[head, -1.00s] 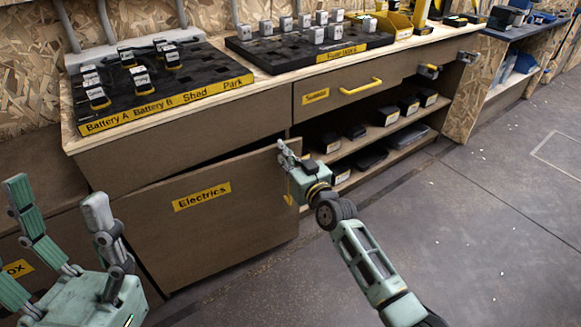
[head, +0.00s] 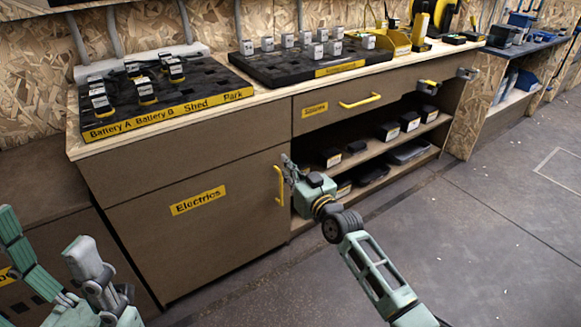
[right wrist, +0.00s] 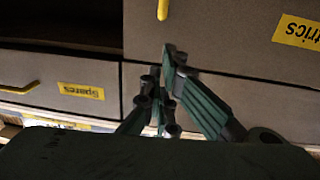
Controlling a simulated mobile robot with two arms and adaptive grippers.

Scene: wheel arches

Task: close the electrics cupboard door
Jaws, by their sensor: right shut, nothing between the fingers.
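The brown electrics cupboard door (head: 225,235), with a yellow "Electrics" label (head: 198,200), looks flush with the cupboard front. Its yellow upright handle (head: 279,186) is at the door's right edge. My right gripper (head: 288,164) is shut and empty beside the handle's upper end, at the door's right edge; I cannot tell if it touches. In the right wrist view its fingers (right wrist: 166,70) point at the cupboard front near the yellow handle (right wrist: 163,10). My left gripper (head: 55,255) is at the lower left with its fingers spread, away from the door.
Open shelves (head: 385,145) with several dark boxes are right of the door. Above them is a drawer (head: 330,108) with a yellow handle. The worktop holds two black battery trays, the left one (head: 215,88) above the door. The floor (head: 460,250) at right is clear.

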